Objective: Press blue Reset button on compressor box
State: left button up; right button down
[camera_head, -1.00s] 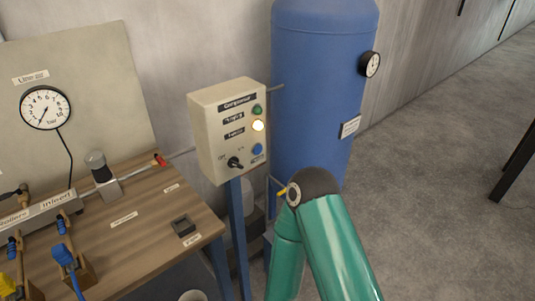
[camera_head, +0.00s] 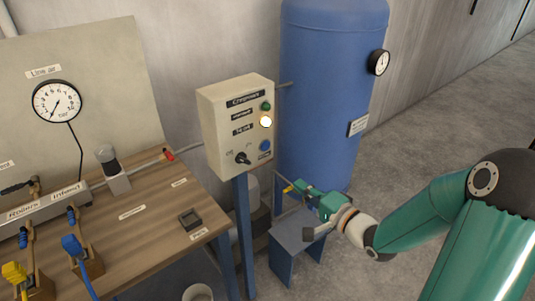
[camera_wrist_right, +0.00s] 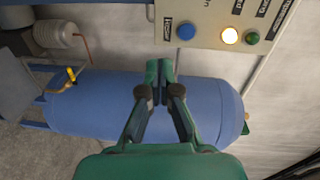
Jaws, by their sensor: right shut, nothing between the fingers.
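The compressor box (camera_head: 213,133) is a cream box on a blue post, with a green light on top, a lit yellow-white lamp below it, a blue Reset button (camera_head: 265,145) and a black rotary switch (camera_head: 243,158). In the right wrist view the blue button (camera_wrist_right: 186,32) shows at the top, beyond the fingertips and apart from them. My right gripper (camera_head: 296,187) is below and to the right of the box, in front of the blue tank. In the wrist view its fingers (camera_wrist_right: 158,70) are shut and empty. My left gripper is not in view.
The blue tank (camera_head: 330,90) with a gauge (camera_head: 379,62) stands behind the box. A wooden bench (camera_head: 150,235) with a toggle row, a gauge board and a small dark tray (camera_head: 190,219) is at the left. Open floor (camera_head: 440,130) lies at the right.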

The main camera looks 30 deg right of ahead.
aim_at(266, 145)
jog(key=r, duration=0.2)
jog(key=s+r+t, duration=0.1)
jog(key=shift+d+r+m, duration=0.25)
jog(key=shift+d+m, duration=0.15)
jog(key=shift+w, duration=0.1)
jog(key=w+p, duration=0.1)
jog(key=w, duration=0.3)
jog(key=w+p, duration=0.1)
jog(key=w, duration=0.4)
jog(key=w+a+p, duration=0.1)
jog(key=w, duration=0.3)
jog(key=shift+w+p, duration=0.35)
jog(key=shift+p, duration=0.05)
jog(key=shift+f, duration=0.1)
jog(key=shift+w+a+b, duration=0.15)
jog(key=shift+w+b, duration=0.55)
jog(key=shift+b, duration=0.1)
jog(key=shift+r, duration=0.25)
